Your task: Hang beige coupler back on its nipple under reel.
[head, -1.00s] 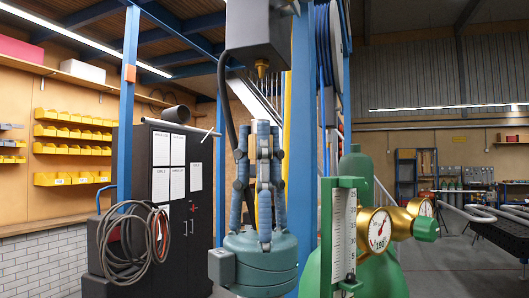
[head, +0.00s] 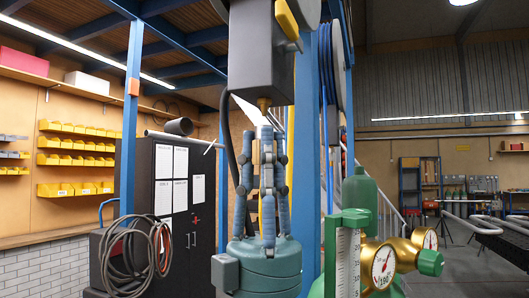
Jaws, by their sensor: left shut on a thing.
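My left gripper (head: 265,135) is teal with blue-grey fingers that point straight up. Its fingers are shut together around something between them. The beige coupler is hidden by the fingers, and I cannot pick out its shape. The brass nipple (head: 264,103) points down from the underside of the grey box (head: 262,60). The fingertips are just below the nipple, roughly in line with it, with a small gap showing in the picture. The reel (head: 339,80) shows partly behind the box, with blue hose. My right gripper is not in view.
A dark hose (head: 226,150) hangs from the box close to the left of my gripper. A green cylinder (head: 360,190) with brass gauges (head: 384,268) and a flow tube (head: 348,255) stands close on the right. A black cabinet (head: 170,190) stands behind on the left.

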